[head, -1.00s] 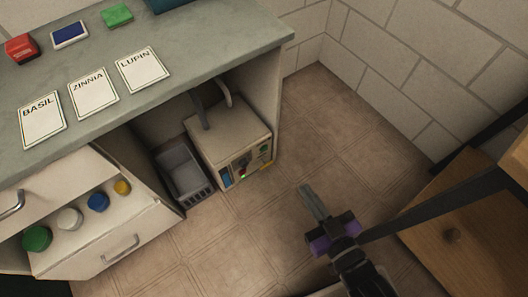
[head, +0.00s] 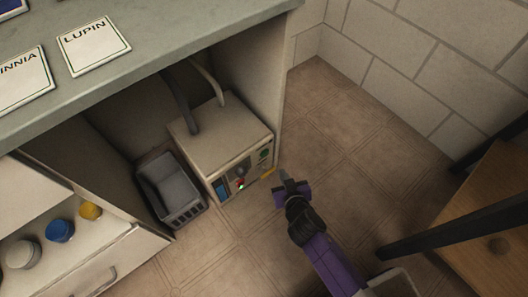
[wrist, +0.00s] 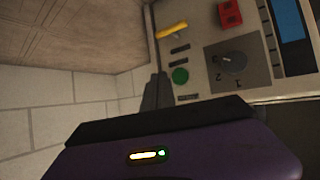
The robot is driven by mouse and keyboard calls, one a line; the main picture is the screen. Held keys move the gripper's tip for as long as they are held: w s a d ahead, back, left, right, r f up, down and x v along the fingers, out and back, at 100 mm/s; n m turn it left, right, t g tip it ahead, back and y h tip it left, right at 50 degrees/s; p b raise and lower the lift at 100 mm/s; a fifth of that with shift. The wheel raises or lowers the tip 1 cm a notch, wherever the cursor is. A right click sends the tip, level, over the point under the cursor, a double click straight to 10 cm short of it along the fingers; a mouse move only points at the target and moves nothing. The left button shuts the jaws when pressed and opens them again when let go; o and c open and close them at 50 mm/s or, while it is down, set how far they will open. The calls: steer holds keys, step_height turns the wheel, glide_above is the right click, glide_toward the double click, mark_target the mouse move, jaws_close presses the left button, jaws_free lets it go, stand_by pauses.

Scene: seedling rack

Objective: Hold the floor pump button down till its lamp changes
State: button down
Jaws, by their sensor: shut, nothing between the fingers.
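The floor pump (head: 215,138) is a cream box on the floor under the counter, its control panel facing my gripper. In the wrist view the panel shows a round green button (wrist: 180,76), a yellow handle (wrist: 172,30), a red block (wrist: 230,14), a grey dial (wrist: 232,62) and a blue display (wrist: 291,20). A small green light (head: 242,187) glows low on the panel in the head view. My gripper (head: 284,176) is shut and empty, just off the panel's right end. Its dark fingers (wrist: 155,95) appear beside the green button; contact is not clear.
A grey bin (head: 172,190) stands left of the pump. The counter (head: 150,45) overhangs both, and its side panel (head: 258,70) rises close to the pump's right. A wooden cabinet (head: 490,215) stands at the right. The tiled floor (head: 335,150) between is clear.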

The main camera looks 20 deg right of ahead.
mark_target(265, 153)
steer(key=shift+s+d+f+m+g+h, duration=0.35)
steer(key=shift+s+d+f+m, duration=0.4)
steer(key=shift+f, duration=0.25)
steer(key=shift+w, duration=0.15)
steer(key=w+a+b, duration=0.1)
steer(key=w+a, duration=0.1)
steer(key=w, duration=0.6)
steer(key=shift+a+b, duration=0.35)
steer(key=shift+w, duration=0.2)
stand_by(1.2)
steer(key=shift+w+a+b, duration=0.1)
steer(key=shift+w+b, duration=0.15)
steer(key=shift+b, duration=0.05)
steer(key=shift+w+a, duration=0.15)
steer(key=shift+w, duration=0.3)
stand_by(1.8)
